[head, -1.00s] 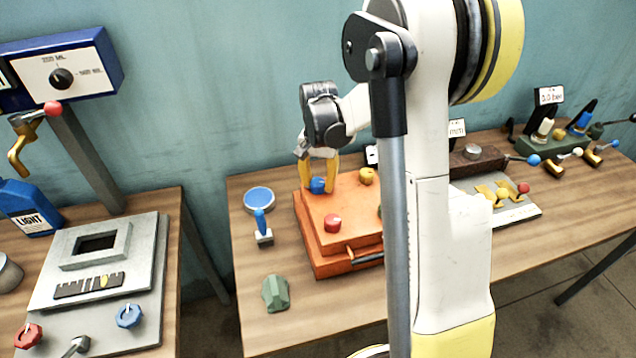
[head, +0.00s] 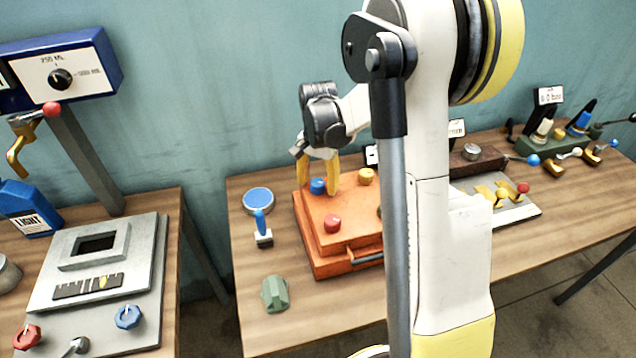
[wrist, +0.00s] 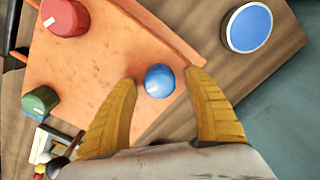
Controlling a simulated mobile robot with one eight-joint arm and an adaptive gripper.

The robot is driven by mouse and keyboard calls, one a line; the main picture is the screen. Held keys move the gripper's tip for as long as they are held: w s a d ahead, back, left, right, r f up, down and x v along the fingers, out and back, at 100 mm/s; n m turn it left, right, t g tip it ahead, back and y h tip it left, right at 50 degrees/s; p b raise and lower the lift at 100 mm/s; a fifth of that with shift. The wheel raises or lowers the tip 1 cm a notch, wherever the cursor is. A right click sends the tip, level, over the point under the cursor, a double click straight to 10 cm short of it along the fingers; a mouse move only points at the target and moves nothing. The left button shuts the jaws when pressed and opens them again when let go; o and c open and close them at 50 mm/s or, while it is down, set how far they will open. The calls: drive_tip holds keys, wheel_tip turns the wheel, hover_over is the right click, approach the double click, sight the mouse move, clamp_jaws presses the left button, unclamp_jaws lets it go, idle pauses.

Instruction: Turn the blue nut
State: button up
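The blue nut (head: 317,186) sits at the back left of the orange box (head: 318,215). In the wrist view the blue nut (wrist: 160,81) lies between the fingertips and carries a small white mark. My gripper (head: 319,178) is over it, with its yellow fingers pointing down. In the wrist view my gripper (wrist: 163,76) is open, one finger on each side of the nut, with visible gaps. I cannot tell how far the tips are above the box top.
A red nut (head: 332,223), a yellow nut (head: 366,176) and a green nut (wrist: 40,101) are also on the box. A blue-topped disc (head: 258,200), a blue-handled stamp-like piece (head: 262,228) and a green block (head: 275,293) stand to the left on the table.

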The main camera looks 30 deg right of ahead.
sight(318, 181)
wheel_tip(318, 181, up, 12)
idle(0.6)
idle(0.5)
